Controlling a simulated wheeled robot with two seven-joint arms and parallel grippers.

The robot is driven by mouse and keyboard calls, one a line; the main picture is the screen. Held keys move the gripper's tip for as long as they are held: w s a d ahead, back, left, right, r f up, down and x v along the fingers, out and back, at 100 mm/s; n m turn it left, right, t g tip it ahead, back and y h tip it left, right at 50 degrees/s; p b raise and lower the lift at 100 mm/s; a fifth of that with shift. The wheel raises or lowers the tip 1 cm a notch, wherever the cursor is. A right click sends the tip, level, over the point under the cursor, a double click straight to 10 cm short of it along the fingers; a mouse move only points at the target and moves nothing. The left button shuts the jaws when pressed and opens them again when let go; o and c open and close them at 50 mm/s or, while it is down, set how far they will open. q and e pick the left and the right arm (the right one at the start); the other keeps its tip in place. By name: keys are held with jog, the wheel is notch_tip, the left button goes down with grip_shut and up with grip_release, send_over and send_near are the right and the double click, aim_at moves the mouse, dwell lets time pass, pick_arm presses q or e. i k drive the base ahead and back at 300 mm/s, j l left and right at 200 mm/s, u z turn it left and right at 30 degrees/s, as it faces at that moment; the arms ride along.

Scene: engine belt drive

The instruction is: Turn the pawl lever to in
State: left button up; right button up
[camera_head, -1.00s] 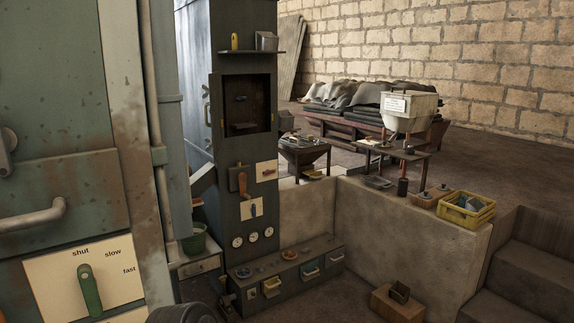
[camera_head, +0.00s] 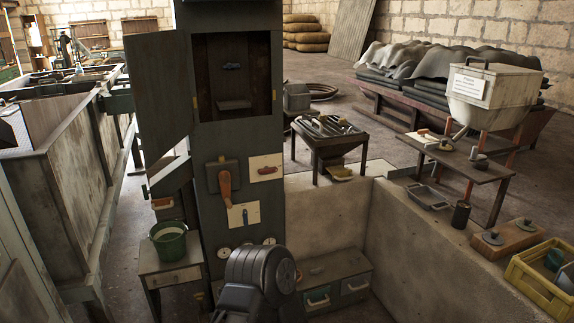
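A dark upright cabinet column (camera_head: 203,145) stands left of centre. A lever with an orange-brown handle (camera_head: 225,188) hangs downward from a dark box on its front. To its right, a pale plate (camera_head: 256,179) carries a small red-brown lever lying nearly level. Below, another pale plate (camera_head: 234,224) carries a small blue lever standing about upright. The plate markings are too small to read, so I cannot tell which is the pawl lever. A dark rounded link of my own arm shows at bottom centre, in front of the column's base. No gripper fingers show.
The column's open door (camera_head: 160,95) swings out left. A green bucket (camera_head: 168,242) stands on a small table at lower left. A low drawer unit (camera_head: 340,268) and a concrete wall (camera_head: 420,240) lie right. A yellow crate (camera_head: 535,292) sits on the wall.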

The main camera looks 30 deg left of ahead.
aim_at(267, 170)
jog(key=u, duration=1.3)
jog(key=i+l, duration=0.05)
